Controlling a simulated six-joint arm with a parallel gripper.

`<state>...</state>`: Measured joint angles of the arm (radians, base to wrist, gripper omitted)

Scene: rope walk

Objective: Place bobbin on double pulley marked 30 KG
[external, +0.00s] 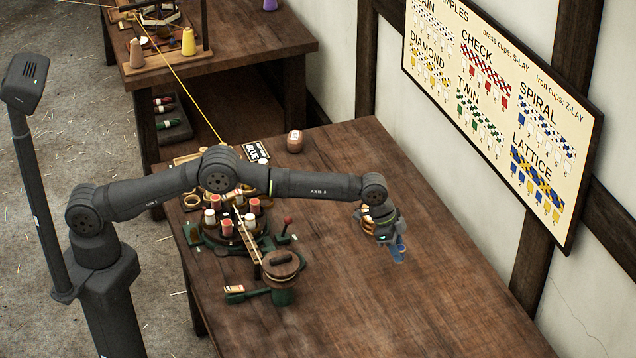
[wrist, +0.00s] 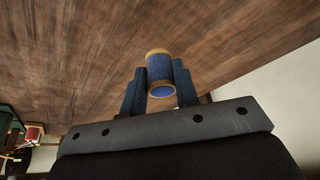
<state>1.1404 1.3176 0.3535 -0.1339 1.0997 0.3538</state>
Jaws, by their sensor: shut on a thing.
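My gripper (wrist: 159,80) is shut on a blue bobbin (wrist: 160,70) with tan wooden rims, one finger on each side of it in the wrist view. In the external view my gripper (external: 396,247) hangs over the bare right part of the table, pointing down. The bobbin is too small there to make out clearly. A small rounded wooden block (external: 296,141) with a pale label stands at the table's far edge. Its label is too small to read, and I cannot tell whether it is the double pulley. No 30 KG marking is legible.
A braiding machine with red and white bobbins (external: 227,227) stands left on the table (external: 430,310), beneath my arm. A wooden-topped green drum (external: 281,267) stands in front of it. A pattern board (external: 500,110) hangs on the wall.

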